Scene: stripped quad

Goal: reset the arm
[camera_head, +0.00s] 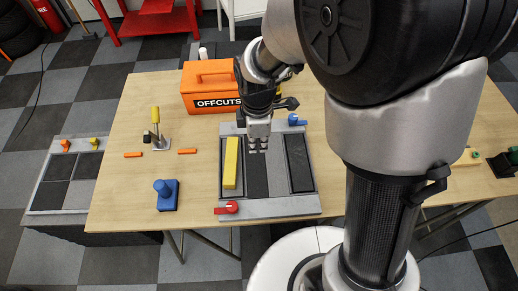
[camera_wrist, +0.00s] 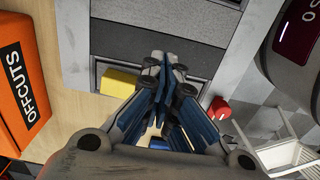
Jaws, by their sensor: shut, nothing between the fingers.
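My gripper (camera_head: 258,148) is shut and empty. In the head view it hangs over the grey board (camera_head: 268,208) on the wooden table, to the right of the long yellow block (camera_head: 231,163). The wrist view shows its blue-padded fingers (camera_wrist: 163,68) closed together in the middle. Behind them lie the yellow block (camera_wrist: 119,83) on the left and a red knob (camera_wrist: 219,108) on the right. I cannot tell the gripper's exact height above the board. My arm hides part of the table's right side.
An orange OFFCUTS box (camera_head: 207,100) stands close behind left of the gripper. A red knob (camera_head: 228,208) and a blue knob (camera_head: 296,119) sit on the board. A yellow-handled clamp (camera_head: 156,130), orange strips (camera_head: 187,151) and a blue knobbed block (camera_head: 166,196) are left.

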